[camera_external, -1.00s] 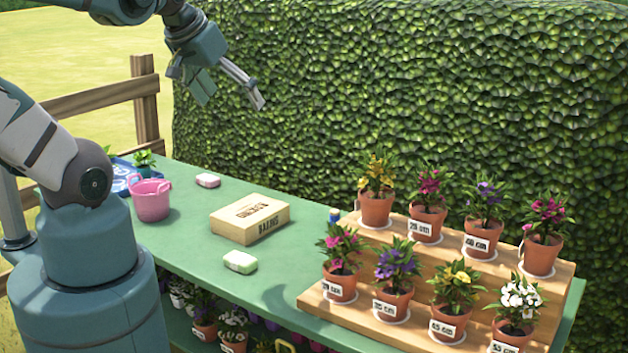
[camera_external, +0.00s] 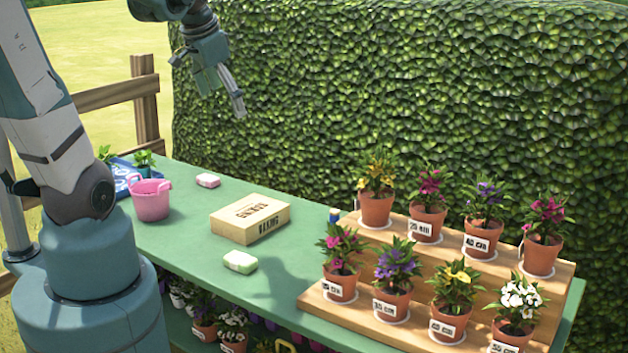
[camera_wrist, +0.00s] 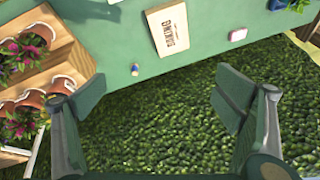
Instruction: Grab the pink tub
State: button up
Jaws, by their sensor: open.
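The pink tub (camera_external: 151,203) has two handles and stands upright at the left end of the green table in the external view. It appears empty. My gripper (camera_external: 226,104) is open and empty, high above the back edge of the table, up and to the right of the tub. In the wrist view its fingers (camera_wrist: 160,100) are spread wide, with only hedge between them.
A box (camera_external: 248,218) lies mid-table, with a pink-white packet (camera_external: 208,180) and a pale green packet (camera_external: 240,261) near it. A blue tray (camera_external: 122,178) with plants is beside the tub. A stepped wooden stand (camera_external: 456,337) holds several potted flowers at right. A hedge (camera_external: 420,90) stands behind.

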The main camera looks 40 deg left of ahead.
jog(key=w+a+f+m+g+b, duration=0.1)
jog(key=w+a+f, duration=0.2)
jog(key=a, duration=0.3)
jog(key=w+a+f+m+g+b, duration=0.1)
jog(key=w+a+f+m, duration=0.1)
jog(key=a+f, duration=0.3)
jog(key=m+g+h+b, duration=0.1)
jog(key=m+g+b, duration=0.2)
jog(key=m+b, duration=0.3)
send_over(146, 190)
jog(key=s+d, duration=0.3)
jog(key=d, duration=0.2)
notch_tip(146, 190, down, 25)
jog(key=shift+w+a+f+m+p, duration=0.1)
jog(key=shift+a+f+m+p, duration=0.25)
jog(key=shift+a+f+m, duration=0.1)
jog(key=shift+f, duration=1.25)
